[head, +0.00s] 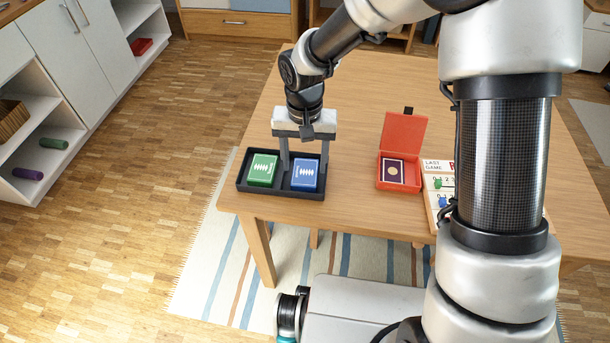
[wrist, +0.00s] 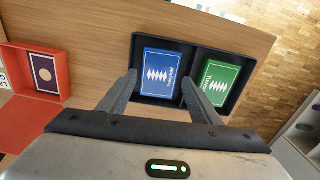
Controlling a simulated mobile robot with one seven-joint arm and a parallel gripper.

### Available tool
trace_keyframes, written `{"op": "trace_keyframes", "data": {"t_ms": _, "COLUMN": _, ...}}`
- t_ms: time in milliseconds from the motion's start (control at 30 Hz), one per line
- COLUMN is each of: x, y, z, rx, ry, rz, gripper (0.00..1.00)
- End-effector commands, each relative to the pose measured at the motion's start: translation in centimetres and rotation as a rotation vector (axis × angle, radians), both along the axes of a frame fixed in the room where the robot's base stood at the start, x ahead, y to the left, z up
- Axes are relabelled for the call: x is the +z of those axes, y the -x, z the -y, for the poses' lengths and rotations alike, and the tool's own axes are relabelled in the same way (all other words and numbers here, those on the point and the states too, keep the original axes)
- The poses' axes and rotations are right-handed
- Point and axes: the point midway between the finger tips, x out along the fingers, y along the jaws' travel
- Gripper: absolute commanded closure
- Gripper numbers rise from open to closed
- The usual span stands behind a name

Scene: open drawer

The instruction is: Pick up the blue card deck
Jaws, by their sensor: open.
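The blue card deck (head: 305,174) lies in the right compartment of a black two-compartment tray (head: 240,183), with a white emblem on its top. It also shows in the wrist view (wrist: 163,74). A green card deck (head: 263,169) lies in the left compartment and also shows in the wrist view (wrist: 216,82). My gripper (head: 303,166) is open and points down over the tray. In the wrist view its two fingers (wrist: 160,91) appear on either side of the near part of the blue deck. I cannot tell whether the fingertips touch it.
An open red box (head: 400,184) with a dark purple card deck (head: 394,171) inside stands to the right on the wooden table (head: 350,125). A white game board (head: 436,195) lies beside it. The tray sits near the table's left front corner.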

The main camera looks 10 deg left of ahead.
Motion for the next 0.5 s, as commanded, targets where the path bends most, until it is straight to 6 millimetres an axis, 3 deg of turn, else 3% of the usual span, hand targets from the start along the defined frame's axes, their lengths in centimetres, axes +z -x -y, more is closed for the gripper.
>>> {"op": "trace_keyframes", "data": {"t_ms": 133, "x": -2.6, "y": 0.0, "z": 0.1, "rx": 0.000, "ry": 0.000, "rz": -0.003, "gripper": 0.42}}
{"op": "trace_keyframes", "data": {"t_ms": 400, "x": -2.9, "y": 0.0, "z": 0.1, "rx": 0.000, "ry": 0.000, "rz": 0.000, "gripper": 0.42}}
{"op": "trace_keyframes", "data": {"t_ms": 500, "x": -2.9, "y": 0.0, "z": 0.1, "rx": 0.000, "ry": 0.000, "rz": 0.000, "gripper": 0.57}}
